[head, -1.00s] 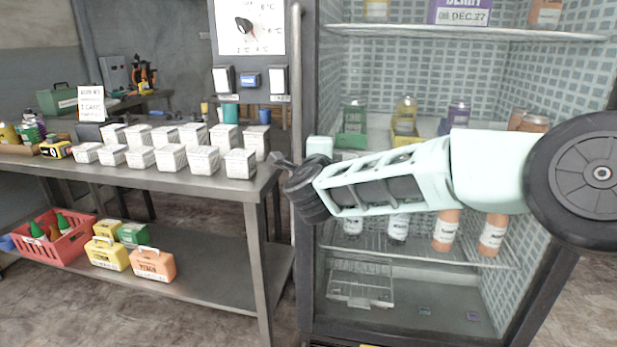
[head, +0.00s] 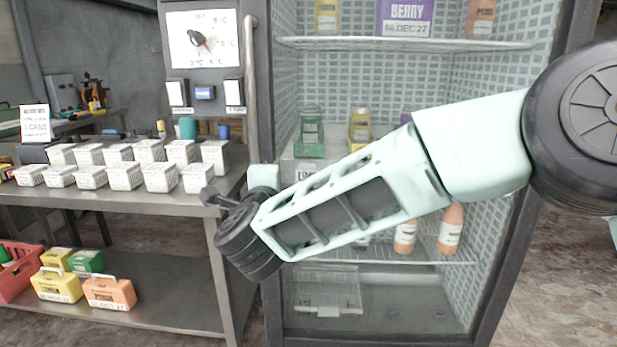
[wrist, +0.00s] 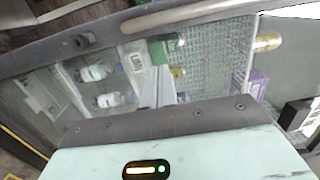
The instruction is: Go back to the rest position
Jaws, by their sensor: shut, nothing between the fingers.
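My arm crosses the head view from the right edge down to the lower left, in front of an upright glass-fronted freezer. My gripper (head: 212,197) is at the far end of the arm, by the freezer's left edge and above the right end of the steel bench. It is small and partly hidden behind the dark wrist joint; it is shut and holds nothing. No task object is named.
The freezer (head: 372,43) holds jars, bottles and a purple box (head: 405,18) on shelves. Its left post has a vertical handle (head: 252,90). The steel bench (head: 150,203) bears rows of white tubs; coloured cases and a red basket (head: 15,272) sit on its lower shelf.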

